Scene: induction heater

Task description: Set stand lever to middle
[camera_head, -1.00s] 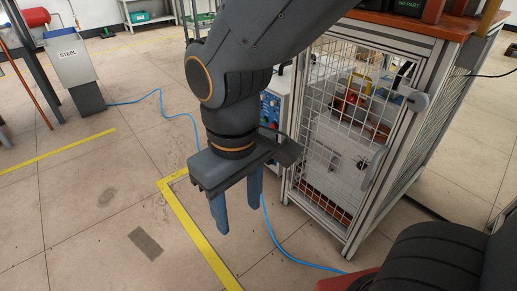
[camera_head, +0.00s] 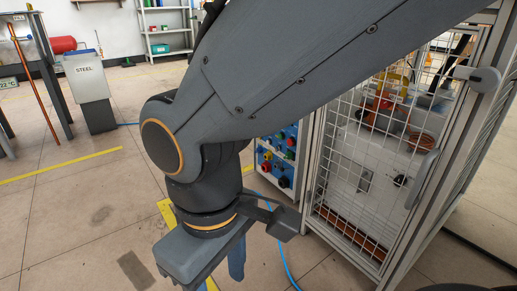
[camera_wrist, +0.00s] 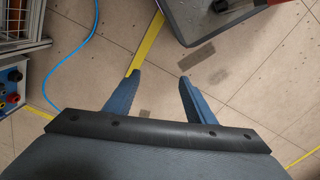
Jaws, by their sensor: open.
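I cannot pick out the stand lever for certain in either view. A mesh-sided cabinet (camera_head: 314,190) stands at the right in the head view, with red, yellow and white equipment behind its mesh. A blue control panel (camera_head: 268,160) with coloured knobs sits just left of it, partly hidden by my arm. My gripper (camera_wrist: 160,76) is open and empty in the wrist view, its two blue fingers apart above the bare floor. In the head view it points down at the bottom edge, left of the cabinet and apart from it.
A grey STEEL bin (camera_head: 88,78) stands at the upper left, and a shelf (camera_head: 166,32) at the back. A blue cable (camera_wrist: 65,60) and yellow floor lines cross the floor. A grey and red object (camera_wrist: 205,18) is at the wrist view's top. Open floor lies at the left.

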